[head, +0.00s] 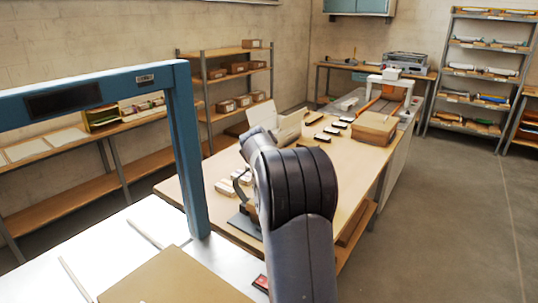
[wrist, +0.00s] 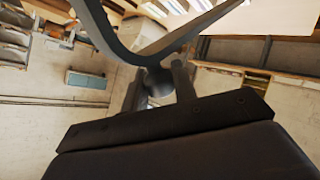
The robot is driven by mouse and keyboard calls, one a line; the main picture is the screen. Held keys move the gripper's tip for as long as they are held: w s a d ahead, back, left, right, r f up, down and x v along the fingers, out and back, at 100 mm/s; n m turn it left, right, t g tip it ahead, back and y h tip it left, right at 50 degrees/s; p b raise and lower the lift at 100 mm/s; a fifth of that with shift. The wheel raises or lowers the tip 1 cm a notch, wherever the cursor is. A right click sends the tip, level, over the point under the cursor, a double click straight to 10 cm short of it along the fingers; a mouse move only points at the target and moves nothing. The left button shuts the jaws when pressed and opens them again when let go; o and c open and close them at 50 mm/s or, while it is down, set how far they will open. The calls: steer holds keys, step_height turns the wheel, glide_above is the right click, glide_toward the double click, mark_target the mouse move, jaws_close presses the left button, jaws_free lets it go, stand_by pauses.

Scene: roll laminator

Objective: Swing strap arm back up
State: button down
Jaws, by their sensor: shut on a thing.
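In the wrist view my gripper (wrist: 157,92) is shut on a dark rounded grip between its two fingers. A dark curved bar (wrist: 118,42) passes just beyond the fingers, bends near the grip and rises to the upper right. I take it to be the strap arm, with the grip on it. In the head view a small device with a dark curved part and a grey-blue base (head: 243,222) stands on the wooden table, partly behind my arm. My gripper is hidden there, so I cannot tell the arm's exact angle.
A blue frame (head: 188,150) stands over a white surface at the left, with a brown board (head: 175,280) below. The wooden table (head: 190,187) carries an open white box (head: 275,125), dark-topped blocks and a brown carton (head: 374,127). The floor (head: 440,220) at the right is clear.

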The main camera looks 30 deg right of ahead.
steer(key=w+a+p, duration=0.2)
steer(key=w, duration=0.4)
steer(key=w+a+p, duration=0.2)
steer(key=w+a, duration=0.1)
steer(key=w, duration=0.4)
steer(key=shift+w+a+f, duration=0.15)
steer(key=shift+a+f, duration=0.15)
steer(key=shift+f, duration=0.05)
steer(key=c, duration=1.2)
jaws_free()
step_height(320, 180, up, 10)
steer(key=shift+r+p, duration=0.1)
steer(key=shift+p, duration=0.4)
steer(key=shift+f+b, duration=0.4)
steer(key=shift+f, duration=2.2)
